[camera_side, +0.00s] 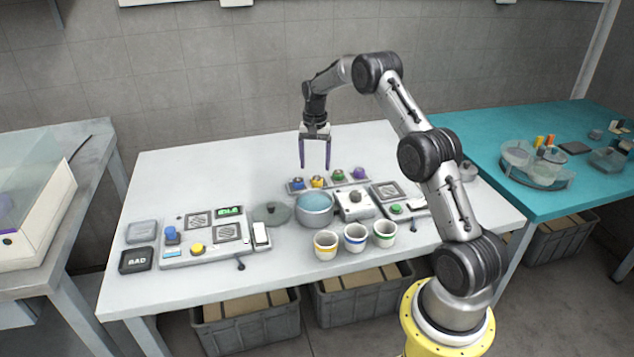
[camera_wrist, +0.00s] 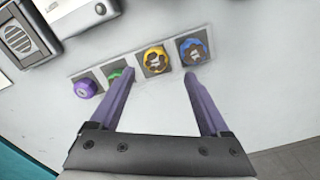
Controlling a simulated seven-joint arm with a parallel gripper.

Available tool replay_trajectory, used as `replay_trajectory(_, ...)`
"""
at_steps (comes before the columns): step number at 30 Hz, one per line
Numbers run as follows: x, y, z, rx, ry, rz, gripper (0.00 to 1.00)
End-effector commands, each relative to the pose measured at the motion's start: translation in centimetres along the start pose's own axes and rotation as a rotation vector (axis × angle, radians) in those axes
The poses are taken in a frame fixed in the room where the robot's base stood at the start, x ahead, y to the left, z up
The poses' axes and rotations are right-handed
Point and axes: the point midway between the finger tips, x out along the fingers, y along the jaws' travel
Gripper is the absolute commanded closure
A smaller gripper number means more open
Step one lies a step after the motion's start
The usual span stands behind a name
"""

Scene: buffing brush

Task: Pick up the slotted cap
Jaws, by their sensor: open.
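A row of caps sits on a narrow grey strip at the back of the white table. In the wrist view they are a purple cap (camera_wrist: 84,89), a green cap (camera_wrist: 114,74), a yellow cap (camera_wrist: 156,60) and a blue cap (camera_wrist: 194,50). The yellow and blue tops look lobed with dark centres; I cannot tell which cap is the slotted one. My gripper (camera_side: 314,168) is open and empty, pointing down above the strip. In the wrist view its purple fingers (camera_wrist: 159,74) lie either side of the yellow cap's line, and the left finger partly hides the green cap.
A round grey pot with a blue top (camera_side: 314,203) stands in front of the strip. Three banded cups, including a yellow-banded one (camera_side: 326,244), stand near the front edge. A control panel (camera_side: 205,240) lies left, and a grey device (camera_side: 354,203) right. Bare table lies behind the strip.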

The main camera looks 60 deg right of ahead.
Motion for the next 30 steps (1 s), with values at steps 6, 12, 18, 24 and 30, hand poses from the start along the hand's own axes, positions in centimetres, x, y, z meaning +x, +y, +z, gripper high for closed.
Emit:
replay_trajectory(6, 3.2, 0.7, -0.1, 0.0, -0.004, 0.003, 0.2)
replay_trajectory(12, 4.7, 0.7, -0.1, 0.0, -0.002, 0.001, 0.2)
replay_trajectory(18, 4.8, 0.7, -0.1, 0.0, -0.001, 0.001, 0.2)
replay_trajectory(24, 4.7, 0.7, -0.1, 0.0, -0.001, 0.001, 0.52)
replay_trajectory(30, 4.7, 0.7, -0.1, 0.0, -0.001, 0.001, 0.88)
